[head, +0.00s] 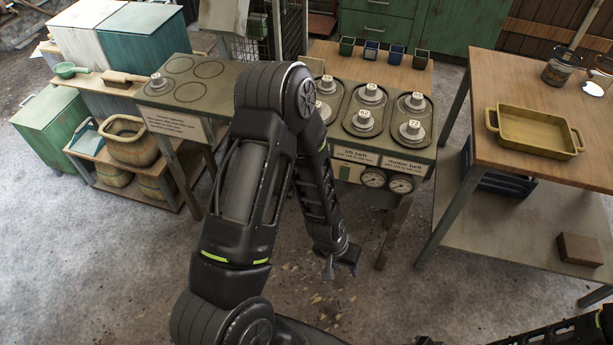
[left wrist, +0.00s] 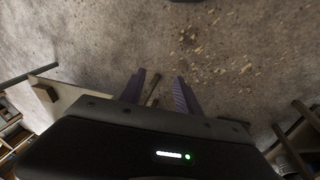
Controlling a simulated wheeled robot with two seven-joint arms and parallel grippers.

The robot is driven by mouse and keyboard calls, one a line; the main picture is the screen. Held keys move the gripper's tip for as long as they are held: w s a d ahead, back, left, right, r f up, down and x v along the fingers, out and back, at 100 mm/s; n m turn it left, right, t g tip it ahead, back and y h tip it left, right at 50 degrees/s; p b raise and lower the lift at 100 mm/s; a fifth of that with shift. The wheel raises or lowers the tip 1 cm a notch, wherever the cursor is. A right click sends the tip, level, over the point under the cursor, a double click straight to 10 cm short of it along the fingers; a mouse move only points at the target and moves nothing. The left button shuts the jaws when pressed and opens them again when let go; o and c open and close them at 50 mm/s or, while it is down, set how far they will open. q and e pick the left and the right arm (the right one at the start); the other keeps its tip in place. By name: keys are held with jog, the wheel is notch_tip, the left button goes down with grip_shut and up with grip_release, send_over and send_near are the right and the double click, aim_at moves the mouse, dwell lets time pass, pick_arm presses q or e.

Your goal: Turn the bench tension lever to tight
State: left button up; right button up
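The bench panel (head: 340,155) stands at the middle, behind my left arm, with several grey pulleys (head: 363,120) on hubs in dark recesses. Its front has a "lift belt" label (head: 357,156), a "motor belt" label (head: 405,167) and two round gauges (head: 373,179). I cannot pick out the tension lever; my left arm covers part of the bench. My left gripper (head: 343,268) hangs low in front of the bench, over the floor, touching nothing. In the left wrist view its two fingers (left wrist: 162,92) are apart and empty. Part of my right arm shows at the lower right; its fingers are not clear.
Several small bins (head: 372,50) stand behind the pulleys. A wooden table (head: 550,80) at right holds a yellow tray (head: 535,148). A basket (head: 128,140) stands at left. Floor in front is clear.

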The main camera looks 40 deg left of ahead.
pick_arm(q)
jog(key=w+a+r+y+b, duration=0.1)
jog(key=w+a+r, duration=0.2)
jog(key=w+a, duration=0.2)
jog(key=w+a+r+n+t+y+b, duration=0.1)
jog(key=w+a+r, duration=0.3)
jog(key=a, duration=0.7)
jog(key=w+a+r+t+y+b, duration=0.1)
jog(key=w+a+r+b, duration=0.1)
jog(key=w+a, duration=0.4)
jog(key=a+r, duration=0.1)
jog(key=a, duration=0.1)
jog(key=shift+w+a+r+n+y, duration=0.15)
jog(key=shift+a+r+n+y, duration=0.15)
jog(key=shift+a+r, duration=0.05)
pick_arm(e)
notch_tip(320, 180, down, 6)
jog(key=shift+r, duration=0.1)
pick_arm(q)
jog(key=shift+f+b, duration=0.15)
jog(key=shift+b, duration=0.15)
jog(key=x, duration=0.7)
jog(key=shift+w+f+b, duration=0.2)
jog(key=shift+f+b, duration=0.05)
jog(key=shift+b, duration=0.1)
pick_arm(e)
jog(key=shift+f, duration=0.4)
pick_arm(q)
grip_shut()
